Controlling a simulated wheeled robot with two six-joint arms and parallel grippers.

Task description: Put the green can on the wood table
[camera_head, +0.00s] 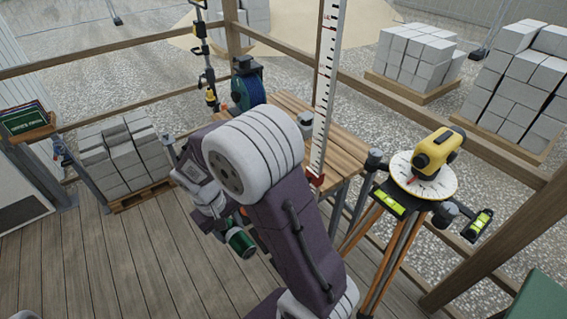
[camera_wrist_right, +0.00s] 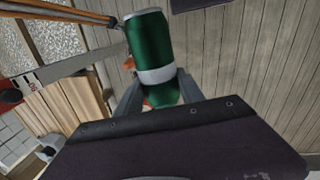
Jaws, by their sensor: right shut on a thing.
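The green can (camera_head: 241,243) with a pale band is held by my right gripper (camera_head: 229,226), above the plank floor and left of the wood table. In the right wrist view the green can (camera_wrist_right: 150,40) sits between the two fingers of my right gripper (camera_wrist_right: 158,88), which is shut on it. The wood table (camera_head: 345,150) has a slatted top and stands behind my right arm, which hides part of it. Its slats also seem to show at the left of the right wrist view (camera_wrist_right: 72,102). My left gripper is not in view.
A tall red-and-white staff (camera_head: 325,90) rises at the table's front. A yellow level (camera_head: 438,150) sits on a tripod to the right. Wooden rails (camera_head: 400,88) run behind. The table's right part looks bare.

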